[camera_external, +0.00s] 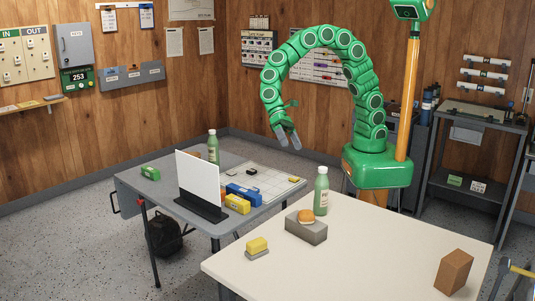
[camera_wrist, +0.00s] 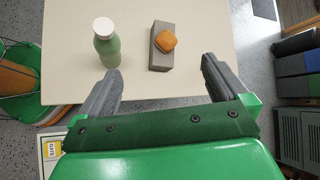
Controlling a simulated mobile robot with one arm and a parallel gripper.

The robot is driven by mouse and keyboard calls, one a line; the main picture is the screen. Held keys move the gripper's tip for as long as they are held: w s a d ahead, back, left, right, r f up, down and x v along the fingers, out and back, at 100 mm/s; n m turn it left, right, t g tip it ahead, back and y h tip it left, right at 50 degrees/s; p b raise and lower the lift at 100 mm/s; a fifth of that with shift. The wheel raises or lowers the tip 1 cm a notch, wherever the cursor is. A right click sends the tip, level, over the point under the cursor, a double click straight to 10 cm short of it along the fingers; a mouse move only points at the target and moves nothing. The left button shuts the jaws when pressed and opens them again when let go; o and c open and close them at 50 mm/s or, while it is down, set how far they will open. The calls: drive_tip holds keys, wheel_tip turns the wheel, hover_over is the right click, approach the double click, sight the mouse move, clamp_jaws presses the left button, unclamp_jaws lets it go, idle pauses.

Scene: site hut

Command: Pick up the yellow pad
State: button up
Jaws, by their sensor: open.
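The yellow pad (camera_external: 257,244) lies on a thin grey piece near the front left part of the white table. It does not show in the wrist view. My gripper (camera_external: 288,138) is raised in the air behind the white table, well apart from the pad, pointing down. In the wrist view my gripper (camera_wrist: 161,66) has its two grey fingers spread wide with nothing held between them.
On the white table (camera_external: 375,236) stand a green bottle (camera_external: 321,191), a grey block (camera_external: 306,230) with an orange pad (camera_external: 306,216) on top, and a brown block (camera_external: 453,271). A grey table (camera_external: 150,190) carries a white panel (camera_external: 198,178), a blue box (camera_external: 243,195) and a yellow box (camera_external: 238,204).

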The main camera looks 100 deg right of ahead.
drive_tip(key=w+a+f+m+y, duration=0.35)
drive_tip(key=w+a+f, duration=0.55)
drive_tip(key=a, duration=0.3)
drive_tip(key=m+t+y, duration=0.1)
drive_tip(key=m+t, duration=0.1)
drive_tip(key=m, duration=0.5)
approach(258, 250)
drive_tip(key=shift+n+x, duration=0.25)
drive_tip(key=shift+x, duration=0.55)
drive_tip(key=shift+w+x, duration=0.2)
drive_tip(key=shift+x, duration=3.85)
drive_tip(key=shift+s, duration=0.15)
drive_tip(key=shift+c, duration=0.2)
drive_tip(key=shift+d, duration=0.1)
drive_tip(key=c, duration=0.8)
